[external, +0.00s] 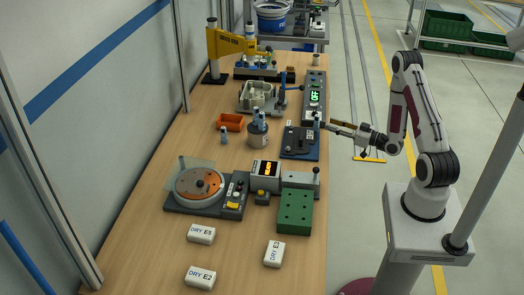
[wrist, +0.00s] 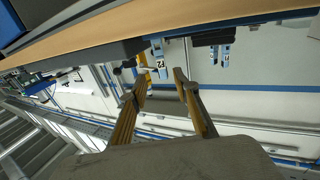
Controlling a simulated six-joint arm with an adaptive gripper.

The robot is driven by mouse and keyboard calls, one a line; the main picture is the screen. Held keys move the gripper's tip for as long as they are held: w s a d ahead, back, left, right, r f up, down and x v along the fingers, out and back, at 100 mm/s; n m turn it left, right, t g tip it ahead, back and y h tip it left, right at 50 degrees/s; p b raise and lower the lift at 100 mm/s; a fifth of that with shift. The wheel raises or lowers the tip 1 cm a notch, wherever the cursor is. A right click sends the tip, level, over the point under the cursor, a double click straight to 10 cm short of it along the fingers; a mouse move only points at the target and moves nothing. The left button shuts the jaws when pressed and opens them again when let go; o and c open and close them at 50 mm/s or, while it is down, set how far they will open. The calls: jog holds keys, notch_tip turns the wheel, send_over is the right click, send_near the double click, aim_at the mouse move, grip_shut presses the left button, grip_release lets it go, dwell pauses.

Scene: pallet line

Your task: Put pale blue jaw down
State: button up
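A pale blue jaw (external: 317,120) stands upright at the back right corner of the dark blue plate station (external: 300,154). It also shows in the wrist view, as a pale blue piece with a dark-marked label (wrist: 158,63). My gripper (external: 323,125) reaches in level from the right, its tips close to this jaw. In the wrist view my gripper (wrist: 160,77) has its two yellowish fingers apart, with the jaw showing in the gap. I see no finger touching it; how deep it sits between the tips is hard to tell.
More bluish jaws stand in a grey cup (external: 258,140), and one stands on the table (external: 224,134). An orange bin (external: 231,122), a panel with a green display (external: 314,98) and a green block (external: 295,211) are around.

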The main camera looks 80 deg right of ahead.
aim_at(319, 120)
jog(key=shift+w, duration=0.15)
jog(key=shift+x, duration=1.2)
jog(key=shift+w, duration=0.1)
jog(key=shift+r+x, duration=0.15)
jog(key=shift+x, duration=0.7)
jog(key=shift+r+x, duration=0.15)
jog(key=shift+x, duration=1.5)
jog(key=shift+a, duration=0.1)
grip_shut()
